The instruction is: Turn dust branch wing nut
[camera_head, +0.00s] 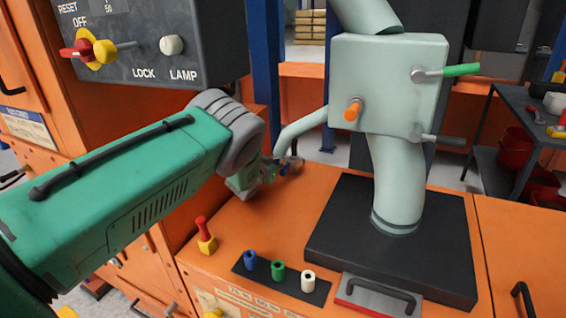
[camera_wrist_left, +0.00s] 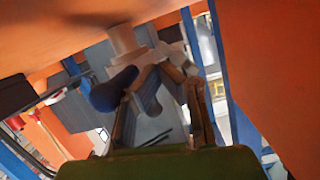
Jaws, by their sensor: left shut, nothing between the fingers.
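The dust branch (camera_head: 303,128) is a thin pale grey-green pipe that comes off the left side of the square housing (camera_head: 388,80) and bends down behind my left wrist. A pale stub, likely the branch end (camera_wrist_left: 124,42), shows in the left wrist view. A dark blue rounded lobe, likely the wing nut (camera_wrist_left: 115,90), sits below it, just left of my fingers. Contact cannot be told. My right gripper is out of view.
The housing has an orange knob (camera_head: 352,109), a green handle (camera_head: 461,70) and a grey handle (camera_head: 442,139). A black base plate (camera_head: 335,245) lies below. Blue, green and white sockets stand on a dark strip (camera_head: 313,292). A control box (camera_head: 190,40) hangs above my left arm.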

